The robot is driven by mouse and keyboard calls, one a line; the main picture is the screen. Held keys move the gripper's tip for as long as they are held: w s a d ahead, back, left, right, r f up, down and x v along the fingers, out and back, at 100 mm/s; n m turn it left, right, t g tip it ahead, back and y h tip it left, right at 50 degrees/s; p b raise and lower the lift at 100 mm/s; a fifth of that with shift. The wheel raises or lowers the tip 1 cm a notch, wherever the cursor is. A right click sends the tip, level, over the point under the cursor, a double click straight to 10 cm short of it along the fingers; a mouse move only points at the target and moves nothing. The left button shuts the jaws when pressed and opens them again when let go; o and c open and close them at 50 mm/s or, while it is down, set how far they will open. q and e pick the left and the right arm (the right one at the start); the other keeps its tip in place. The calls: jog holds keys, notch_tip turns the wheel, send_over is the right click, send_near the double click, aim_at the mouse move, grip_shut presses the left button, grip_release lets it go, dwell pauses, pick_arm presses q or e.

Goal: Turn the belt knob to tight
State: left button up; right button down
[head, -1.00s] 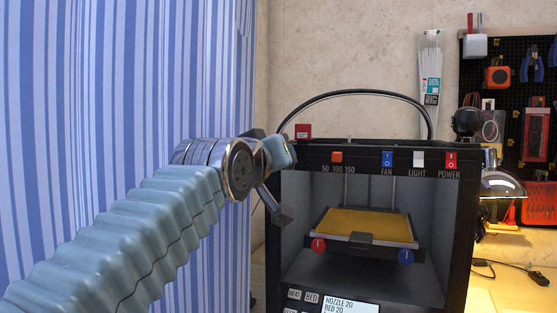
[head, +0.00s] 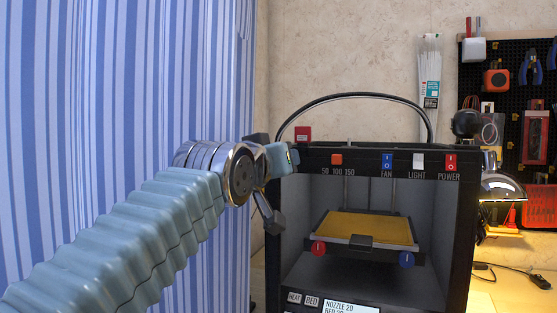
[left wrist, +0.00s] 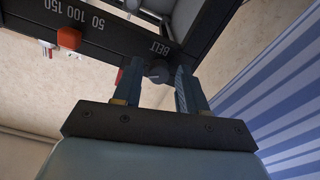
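The dark round belt knob (left wrist: 158,73) sits on the printer's black top front bar, next to the word BELT in the left wrist view. My left gripper (left wrist: 160,80) is open, with one finger on each side of the knob. I cannot tell whether either finger touches it. In the head view my left gripper (head: 291,156) is at the left end of the bar and hides the knob and its label. My right gripper is not in view.
The 3D printer (head: 460,235) has an orange slider (head: 337,159) and FAN (head: 387,160), LIGHT (head: 419,160) and POWER (head: 451,161) switches along the bar. A red block (head: 303,133) is on top near my gripper. A striped blue surface (head: 120,90) fills the left.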

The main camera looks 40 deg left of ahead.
pick_arm(q)
jog(key=shift+o, duration=0.8)
jog(key=shift+r, duration=0.1)
jog(key=b+v, duration=0.2)
jog(key=v, duration=1.1)
jog(key=shift+s+d, duration=0.2)
jog(key=shift+s, duration=0.15)
